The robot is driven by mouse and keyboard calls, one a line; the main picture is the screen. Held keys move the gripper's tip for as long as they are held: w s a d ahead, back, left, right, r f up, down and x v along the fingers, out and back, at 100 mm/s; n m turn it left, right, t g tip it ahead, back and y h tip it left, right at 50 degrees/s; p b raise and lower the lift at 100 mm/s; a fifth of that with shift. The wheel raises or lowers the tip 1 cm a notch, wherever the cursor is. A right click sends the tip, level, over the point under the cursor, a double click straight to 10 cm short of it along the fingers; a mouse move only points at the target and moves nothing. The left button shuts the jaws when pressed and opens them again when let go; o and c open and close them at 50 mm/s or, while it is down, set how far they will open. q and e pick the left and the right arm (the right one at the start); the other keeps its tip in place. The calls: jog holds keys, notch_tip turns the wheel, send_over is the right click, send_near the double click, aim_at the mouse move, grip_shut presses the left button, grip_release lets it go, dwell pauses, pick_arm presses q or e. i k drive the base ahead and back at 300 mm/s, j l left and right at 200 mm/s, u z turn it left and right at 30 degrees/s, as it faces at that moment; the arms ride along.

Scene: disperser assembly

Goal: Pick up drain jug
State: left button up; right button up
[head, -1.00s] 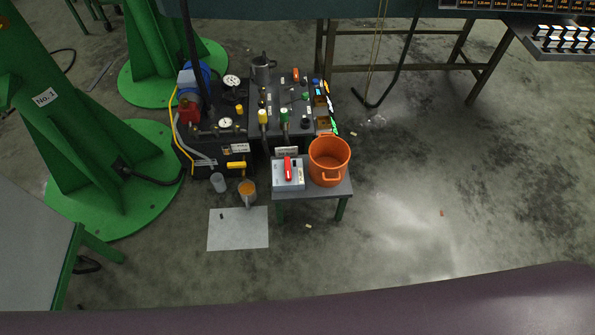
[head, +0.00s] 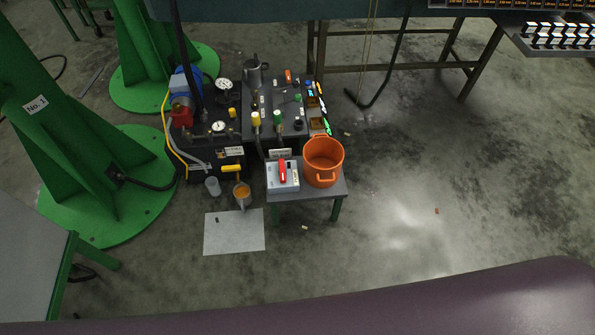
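A small clear jug (head: 243,193) with orange-brown contents stands on the floor, in front of the dark machine and at the top edge of a white sheet. An empty-looking translucent cup (head: 212,186) stands just left of it. A grey metal jug (head: 254,73) stands on top of the machine at its back. I cannot tell from the picture alone which vessel is called the drain jug. Neither of my grippers shows in the head view.
A low table (head: 300,195) beside the jug carries an orange pot (head: 323,170) and a grey box with a red switch (head: 283,172). The white sheet (head: 234,234) lies on the floor. Green stands (head: 105,185) rise at left. Floor at right is mostly clear.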

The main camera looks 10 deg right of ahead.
aim_at(242, 192)
jog(key=i+j+z, duration=0.1)
jog(key=j+z, duration=0.2)
jog(key=z, duration=0.2)
jog(key=j+z, duration=0.3)
jog(key=z, duration=0.2)
jog(key=j+z, duration=0.3)
jog(key=z, duration=0.2)
